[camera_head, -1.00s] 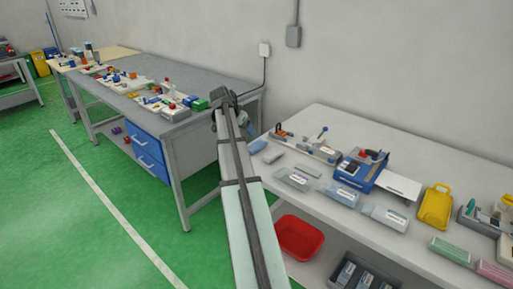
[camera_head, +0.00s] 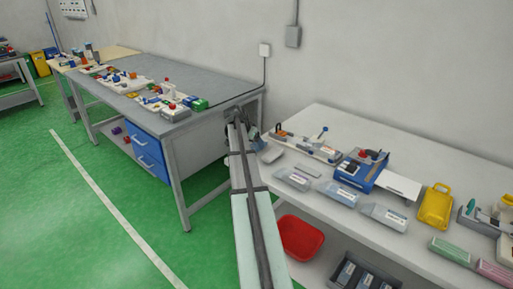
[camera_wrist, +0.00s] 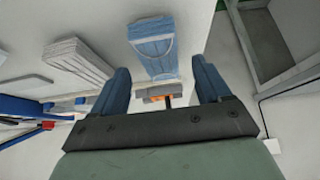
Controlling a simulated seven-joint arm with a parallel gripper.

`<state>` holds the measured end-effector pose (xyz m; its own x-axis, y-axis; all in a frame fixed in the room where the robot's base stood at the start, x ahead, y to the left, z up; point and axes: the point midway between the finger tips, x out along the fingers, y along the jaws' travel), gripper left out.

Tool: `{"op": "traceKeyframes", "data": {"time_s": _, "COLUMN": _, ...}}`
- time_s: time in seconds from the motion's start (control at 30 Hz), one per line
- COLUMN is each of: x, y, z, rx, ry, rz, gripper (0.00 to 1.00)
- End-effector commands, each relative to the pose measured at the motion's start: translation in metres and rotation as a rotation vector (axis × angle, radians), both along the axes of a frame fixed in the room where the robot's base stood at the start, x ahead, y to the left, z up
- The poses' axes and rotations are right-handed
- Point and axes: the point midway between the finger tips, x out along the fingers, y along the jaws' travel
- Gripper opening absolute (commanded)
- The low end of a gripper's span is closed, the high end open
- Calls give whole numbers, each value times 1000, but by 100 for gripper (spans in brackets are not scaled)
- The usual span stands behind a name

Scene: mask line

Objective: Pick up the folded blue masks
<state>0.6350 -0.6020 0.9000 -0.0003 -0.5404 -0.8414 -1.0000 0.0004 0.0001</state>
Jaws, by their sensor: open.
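The folded blue masks (camera_wrist: 155,46) lie as a flat pleated stack on the white table, ahead of my gripper (camera_wrist: 159,65) in the wrist view. Their near end shows between my two blue fingers, which are apart and empty. I cannot tell how high the fingers are above the stack. In the head view my gripper (camera_head: 252,134) is at the left end of the white table, mostly hidden behind my arm. The blue masks are mostly hidden there by my arm.
A grey-white pleated stack (camera_wrist: 75,60) lies left of the blue masks in the wrist view. A grey holder with an orange part (camera_wrist: 165,92) is close by. In the head view, a blue box (camera_head: 361,171) and clear packs (camera_head: 293,179) stand farther right.

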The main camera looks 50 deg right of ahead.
Motion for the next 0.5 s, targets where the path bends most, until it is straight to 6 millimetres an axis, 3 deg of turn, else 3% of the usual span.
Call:
{"op": "traceKeyframes", "data": {"time_s": 0.13, "x": 1, "y": -10, "z": -15, "rx": 1, "ry": 1, "rz": 1, "gripper": 77}}
{"op": "traceKeyframes", "data": {"time_s": 0.37, "x": 0, "y": -11, "z": -17, "rx": 0, "ry": -1, "rz": 1, "gripper": 77}}
{"op": "traceKeyframes", "data": {"time_s": 0.5, "x": 0, "y": -11, "z": -17, "rx": 0, "ry": -1, "rz": 1, "gripper": 66}}
